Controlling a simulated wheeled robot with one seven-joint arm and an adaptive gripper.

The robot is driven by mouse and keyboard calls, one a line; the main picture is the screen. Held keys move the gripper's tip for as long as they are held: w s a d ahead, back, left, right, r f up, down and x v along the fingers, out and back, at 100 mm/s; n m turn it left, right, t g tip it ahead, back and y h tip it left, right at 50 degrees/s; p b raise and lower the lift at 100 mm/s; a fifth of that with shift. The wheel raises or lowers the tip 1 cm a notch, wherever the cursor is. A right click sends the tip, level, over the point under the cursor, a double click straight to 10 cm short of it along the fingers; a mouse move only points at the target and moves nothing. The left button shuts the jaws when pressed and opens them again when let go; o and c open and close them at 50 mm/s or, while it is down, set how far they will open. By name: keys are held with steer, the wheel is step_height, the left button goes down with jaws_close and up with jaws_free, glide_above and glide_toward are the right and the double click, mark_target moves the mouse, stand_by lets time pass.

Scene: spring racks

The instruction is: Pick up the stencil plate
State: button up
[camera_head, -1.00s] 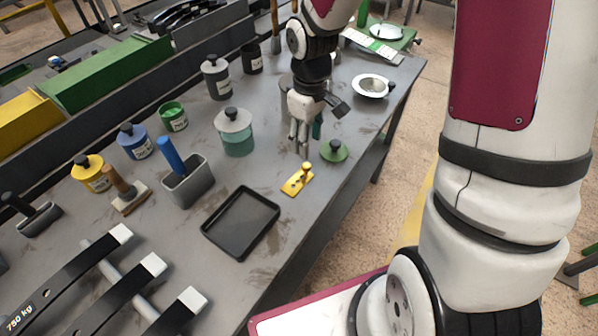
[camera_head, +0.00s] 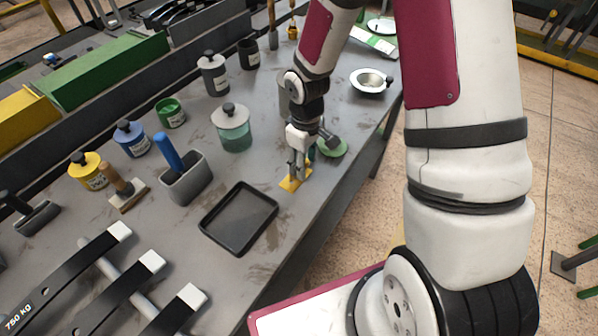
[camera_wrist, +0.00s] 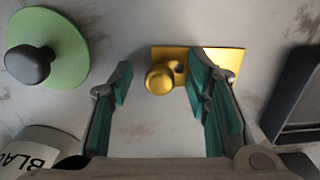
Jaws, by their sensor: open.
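The stencil plate (camera_head: 289,184) is a small yellow plate with a round knob, lying on the grey workbench. In the head view my gripper (camera_head: 298,174) is right above it and hides its knob and part of its surface. In the wrist view the plate (camera_wrist: 221,60) and its gold knob (camera_wrist: 160,80) lie ahead of the open fingers of my gripper (camera_wrist: 165,95). The knob appears between the two teal-padded fingertips, and the right fingertip overlaps part of the plate in the picture. Whether the fingers touch it I cannot tell.
A green lid with a dark knob (camera_head: 333,147) lies just right of my gripper. A black tray (camera_head: 238,246) lies to the front left. A glass jar with teal contents (camera_head: 234,135) and a white bowl (camera_head: 371,82) stand farther back. The bench's right edge is near.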

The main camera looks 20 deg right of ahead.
jaws_close()
steer(key=shift+r, duration=0.1)
